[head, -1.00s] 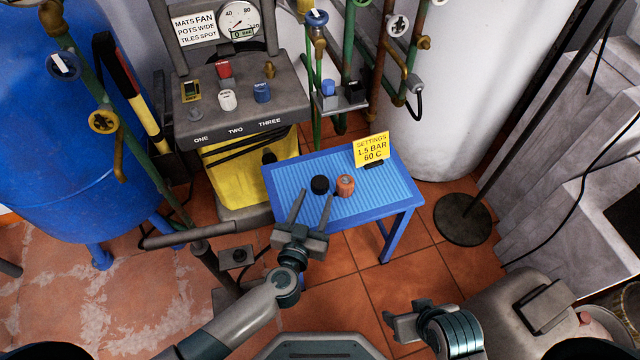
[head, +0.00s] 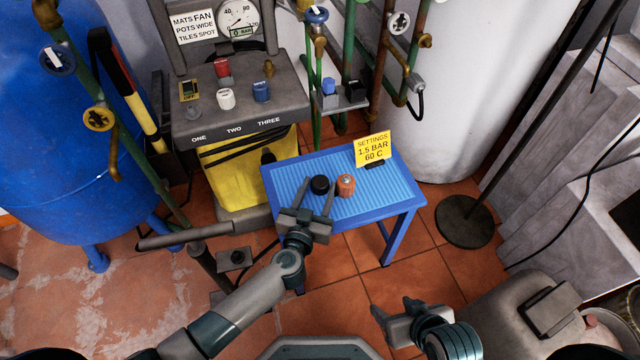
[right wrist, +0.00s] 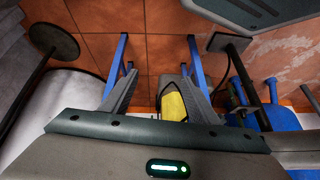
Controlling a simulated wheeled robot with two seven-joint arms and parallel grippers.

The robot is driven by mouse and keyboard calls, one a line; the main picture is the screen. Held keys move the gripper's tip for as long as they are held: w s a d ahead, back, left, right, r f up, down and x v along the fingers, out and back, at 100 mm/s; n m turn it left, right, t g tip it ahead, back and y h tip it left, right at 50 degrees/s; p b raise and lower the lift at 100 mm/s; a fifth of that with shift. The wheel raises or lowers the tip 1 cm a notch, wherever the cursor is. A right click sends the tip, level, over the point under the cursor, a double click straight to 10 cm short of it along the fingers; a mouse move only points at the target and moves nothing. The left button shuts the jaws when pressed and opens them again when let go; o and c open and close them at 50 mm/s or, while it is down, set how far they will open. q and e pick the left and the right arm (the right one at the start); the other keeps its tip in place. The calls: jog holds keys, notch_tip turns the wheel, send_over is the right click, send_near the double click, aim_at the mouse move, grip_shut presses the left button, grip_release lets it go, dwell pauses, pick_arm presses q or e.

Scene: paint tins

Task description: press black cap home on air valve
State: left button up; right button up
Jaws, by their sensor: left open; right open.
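The black cap (head: 320,184) sits upright on the blue ribbed table (head: 385,195), near its left side. My left gripper (head: 317,189) is open, with one finger on each side of the cap; I cannot tell whether they touch it. My right gripper (head: 392,306) is open and empty in front of the table; its fingers also show in the right wrist view (right wrist: 158,95). I cannot tell for certain which fitting is the air valve. A bare brass stem (head: 269,69) stands on the grey control panel (head: 228,108).
An orange-brown knob (head: 346,185) stands close right of the cap. A yellow settings card (head: 372,149) stands behind it. Green and brown pipes with valve wheels rise behind the table, beside a white tank (head: 450,90). A blue tank (head: 75,140) is at left.

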aim_at(318, 187)
pick_arm(q)
jog(key=c, duration=0.8)
jog(key=shift+r, duration=0.1)
jog(key=shift+r+p, duration=0.35)
jog(key=shift+r, duration=0.05)
notch_tip(318, 187, up, 3)
jog(key=shift+p, duration=1.1)
jog(key=shift+s+d+r+p, duration=0.7)
jog(key=shift+s+d+r, duration=0.1)
jog(key=shift+d+r, duration=0.15)
pick_arm(e)
jog(key=s+d+g+h, duration=0.2)
jog(key=s+d+g, duration=0.1)
jog(key=d, duration=0.2)
pick_arm(q)
jog(key=s+d+r+p, duration=0.2)
jog(key=s+d+r, duration=0.3)
jog(key=s+d, duration=0.1)
jog(key=shift+d+p, duration=0.35)
jog(key=shift+d, duration=0.1)
pick_arm(e)
jog(key=s+x, duration=0.2)
jog(key=x, duration=0.7)
jog(key=shift+w+f, duration=0.3)
jog(key=shift+w, duration=0.1)
pick_arm(q)
jog(key=shift+r, duration=0.1)
pick_arm(e)
jog(key=shift+a, duration=0.1)
